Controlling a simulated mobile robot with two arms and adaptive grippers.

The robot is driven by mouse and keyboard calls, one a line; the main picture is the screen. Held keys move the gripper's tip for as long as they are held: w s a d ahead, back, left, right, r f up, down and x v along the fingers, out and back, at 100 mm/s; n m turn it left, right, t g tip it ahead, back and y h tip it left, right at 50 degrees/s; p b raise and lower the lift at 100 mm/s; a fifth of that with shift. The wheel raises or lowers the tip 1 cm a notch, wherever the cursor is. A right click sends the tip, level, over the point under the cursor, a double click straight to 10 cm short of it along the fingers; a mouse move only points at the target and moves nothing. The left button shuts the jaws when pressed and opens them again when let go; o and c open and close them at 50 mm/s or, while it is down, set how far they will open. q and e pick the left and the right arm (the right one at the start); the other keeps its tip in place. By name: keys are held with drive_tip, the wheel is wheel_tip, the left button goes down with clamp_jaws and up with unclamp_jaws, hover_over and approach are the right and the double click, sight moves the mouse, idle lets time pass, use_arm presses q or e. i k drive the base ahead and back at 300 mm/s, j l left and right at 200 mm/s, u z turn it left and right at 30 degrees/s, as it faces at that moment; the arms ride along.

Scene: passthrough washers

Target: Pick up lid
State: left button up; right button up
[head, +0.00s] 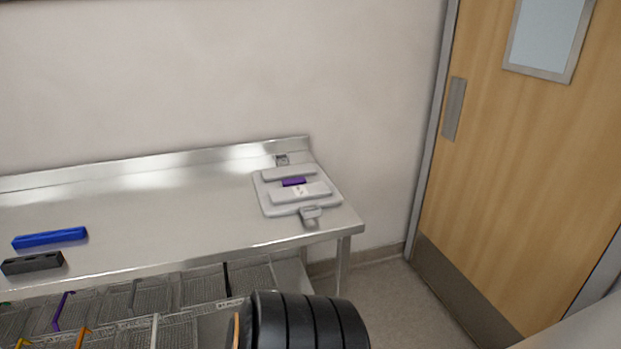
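The lid (273,208) is light grey with two raised bars, a small purple piece between them, and metal latches at its near and far ends. It lies flat at the right end of the steel table (150,205). A black ribbed part of my own arm shows at the bottom centre, in front of the table and nearer to me than the lid. Neither gripper's fingers are in view. Nothing is touching the lid.
A blue block (50,238) and a dark grey block (33,263) lie at the table's left. Wire baskets (130,300) with coloured handles sit on the shelf below. A wall stands behind, and a wooden door (525,170) is at the right. The table's middle is clear.

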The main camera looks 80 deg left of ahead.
sight(281, 190)
drive_tip(key=u, duration=2.75)
